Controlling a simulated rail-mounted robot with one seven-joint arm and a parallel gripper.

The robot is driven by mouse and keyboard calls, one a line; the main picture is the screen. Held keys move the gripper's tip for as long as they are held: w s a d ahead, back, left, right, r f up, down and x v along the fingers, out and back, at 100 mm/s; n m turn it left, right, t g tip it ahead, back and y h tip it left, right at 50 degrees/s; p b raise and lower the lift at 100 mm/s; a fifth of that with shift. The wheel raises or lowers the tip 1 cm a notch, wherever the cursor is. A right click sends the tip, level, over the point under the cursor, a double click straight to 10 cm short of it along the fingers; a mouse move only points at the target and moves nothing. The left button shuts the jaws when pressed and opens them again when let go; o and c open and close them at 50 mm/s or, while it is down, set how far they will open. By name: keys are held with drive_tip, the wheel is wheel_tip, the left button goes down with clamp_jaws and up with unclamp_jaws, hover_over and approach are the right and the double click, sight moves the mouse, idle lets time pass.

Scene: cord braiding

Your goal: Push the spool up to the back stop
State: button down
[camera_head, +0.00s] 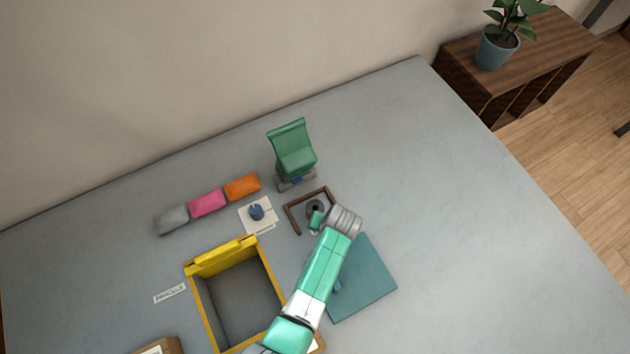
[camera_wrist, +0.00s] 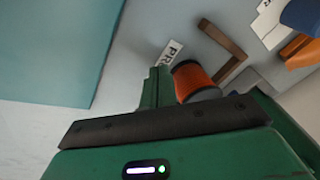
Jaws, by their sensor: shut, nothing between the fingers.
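The spool (camera_head: 315,207) stands on the table, grey-topped with a dark centre in the head view. In the wrist view the spool (camera_wrist: 193,82) shows an orange body between dark flanges. The brown back stop (camera_head: 308,196) frames it on the far and left sides; its right side is partly hidden by my arm. The stop also shows in the wrist view (camera_wrist: 229,50), with some bare table between it and the spool. My gripper (camera_head: 316,222) is shut and empty, low on the spool's near side. Its green fingers (camera_wrist: 157,86) are right beside the spool; contact is unclear.
A white card with a blue piece (camera_head: 256,212) lies left of the stop. A green chair-shaped holder (camera_head: 293,152) stands behind it. Orange, pink and grey blocks (camera_head: 207,202) lie left.

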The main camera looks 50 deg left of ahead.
sight(320, 210)
idle(0.3)
drive_tip(key=shift+w+a+b, duration=0.15)
drive_tip(key=shift+a+b, duration=0.35)
drive_tip(key=shift+a, duration=0.55)
drive_tip(key=shift+w+a+b, duration=0.1)
drive_tip(key=shift+a+b, duration=0.4)
drive_tip(key=shift+a, duration=0.5)
drive_tip(key=shift+d+r+p, duration=0.1)
drive_tip(key=shift+d+p, duration=0.15)
drive_tip(key=shift+p, duration=0.1)
drive_tip(key=shift+d, duration=0.2)
wheel_tip(320, 210, up, 7)
drive_tip(key=p, duration=0.7)
